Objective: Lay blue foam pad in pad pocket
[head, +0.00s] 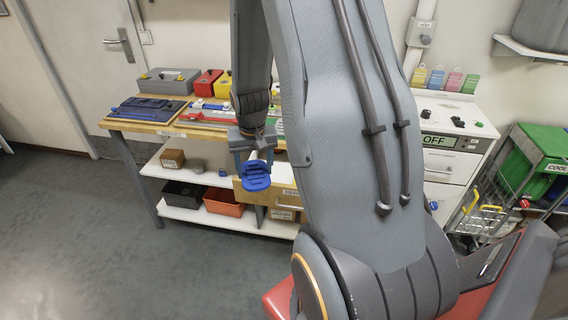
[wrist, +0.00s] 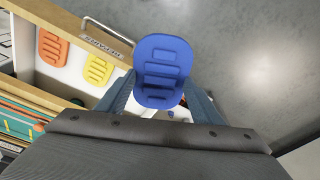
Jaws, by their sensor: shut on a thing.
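My gripper (head: 254,158) is shut on the blue foam pad (head: 257,178), a rounded, ribbed piece, and holds it in the air in front of the workbench. In the wrist view the blue foam pad (wrist: 164,58) sits between the two fingers, its ribbed face toward the camera and its far end sticking out past them. Folded dark blue workwear (head: 150,107) lies on a board at the left of the bench top, apart from my gripper. I cannot make out the pad pocket.
An open drawer (head: 283,196) is close by; in the wrist view it holds an orange pad (wrist: 52,47) and a yellow pad (wrist: 97,70). Bins (head: 222,202) stand on the lower shelf. A grey case (head: 168,82) stands at the bench's back. Floor at left is clear.

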